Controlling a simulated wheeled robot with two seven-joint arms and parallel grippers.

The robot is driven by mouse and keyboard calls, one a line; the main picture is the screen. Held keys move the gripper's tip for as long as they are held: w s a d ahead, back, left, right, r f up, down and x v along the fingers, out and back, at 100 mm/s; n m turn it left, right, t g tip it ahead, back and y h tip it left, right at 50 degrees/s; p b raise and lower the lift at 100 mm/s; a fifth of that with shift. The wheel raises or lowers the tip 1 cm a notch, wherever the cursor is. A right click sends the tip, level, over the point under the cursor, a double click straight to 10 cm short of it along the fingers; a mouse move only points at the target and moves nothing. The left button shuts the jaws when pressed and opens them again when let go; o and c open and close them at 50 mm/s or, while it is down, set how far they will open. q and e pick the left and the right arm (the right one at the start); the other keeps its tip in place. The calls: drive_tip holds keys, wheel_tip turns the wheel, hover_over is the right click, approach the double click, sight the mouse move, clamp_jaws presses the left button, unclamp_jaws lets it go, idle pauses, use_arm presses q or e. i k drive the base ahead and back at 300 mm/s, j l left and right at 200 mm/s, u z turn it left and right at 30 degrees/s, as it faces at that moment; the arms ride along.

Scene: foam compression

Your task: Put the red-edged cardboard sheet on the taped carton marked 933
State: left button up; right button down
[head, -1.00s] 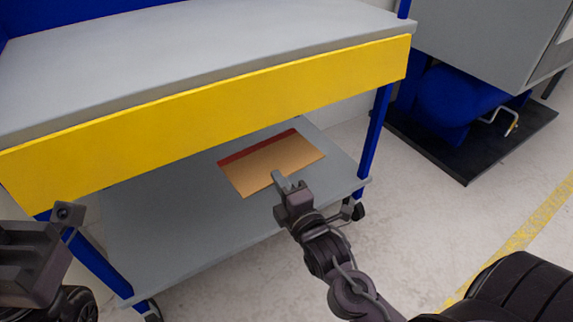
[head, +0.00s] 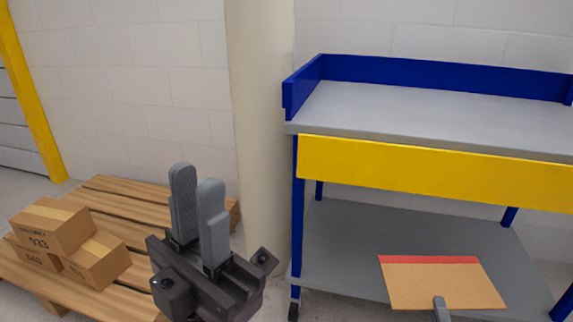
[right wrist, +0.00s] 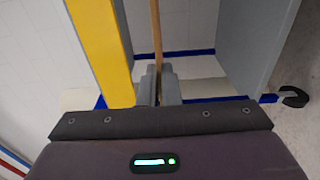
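The red-edged cardboard sheet (head: 440,283) is tan with a red strip along its far edge. In the head view it shows in front of the cart's lower shelf. My right gripper (head: 441,303) is at its near edge; in the right wrist view the fingers (right wrist: 158,88) are shut on the sheet (right wrist: 157,35), seen edge-on. The taped carton marked 933 (head: 52,226) sits at the far left on top of other cartons. My left gripper (head: 198,215) is empty, its fingers pointing up and a little apart, right of the cartons and nearer the camera.
Two lower cartons, one (head: 97,262) at the right and one (head: 33,257) at the left, support the marked carton on a wooden pallet (head: 125,205). A pale column (head: 262,120) stands between the pallet and the blue-yellow cart (head: 420,172). A white wall is behind.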

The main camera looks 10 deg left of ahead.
sight(27, 221)
drive_tip(key=j+u, duration=0.15)
drive_tip(key=u, duration=0.25)
drive_tip(key=j+u, duration=0.15)
drive_tip(key=u, duration=0.2)
drive_tip(key=j+u, duration=0.15)
drive_tip(key=u, duration=0.25)
drive_tip(key=i+j+u, duration=0.1)
drive_tip(key=u, duration=0.3)
drive_tip(key=i+j, duration=0.25)
drive_tip(key=j, duration=0.15)
drive_tip(key=i+j, duration=0.2)
drive_tip(key=j, duration=0.25)
drive_tip(key=i+j, duration=0.25)
drive_tip(key=j, duration=0.15)
drive_tip(key=i+j, duration=0.2)
drive_tip(key=j, duration=0.2)
drive_tip(key=i+j, duration=0.25)
drive_tip(key=j, duration=0.15)
drive_tip(key=i+j, duration=0.2)
drive_tip(key=j, duration=0.25)
drive_tip(key=i+j, duration=0.25)
drive_tip(key=j, duration=0.15)
